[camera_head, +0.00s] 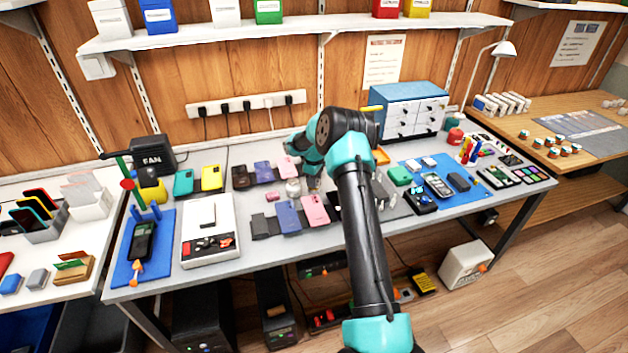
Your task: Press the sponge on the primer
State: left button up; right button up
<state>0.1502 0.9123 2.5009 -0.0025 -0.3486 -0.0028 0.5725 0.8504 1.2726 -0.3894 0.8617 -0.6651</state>
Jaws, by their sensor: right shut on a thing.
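My right gripper (309,172) is low over the middle of the grey table, and its arm comes in from the bottom right. It is shut on what I take to be the sponge, mostly hidden by the gripper. A small pale round pot (293,187), perhaps the primer, stands just left of the gripper. A small pink block (272,196) lies left of the pot. I cannot tell whether the held thing touches anything. My left gripper is not in view.
Phones lie around the gripper, including a pink one (314,211) and a purple one (287,217). A white tray (208,256) and a blue stand (146,268) are at the left. A blue drawer cabinet (407,97) stands behind, and a blue mat (459,203) lies right.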

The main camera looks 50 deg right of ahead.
jog(key=shift+f, duration=0.55)
dwell(1.1)
jog(key=shift+r, duration=0.1)
jog(key=shift+r, duration=3.45)
jog(key=shift+a, duration=0.15)
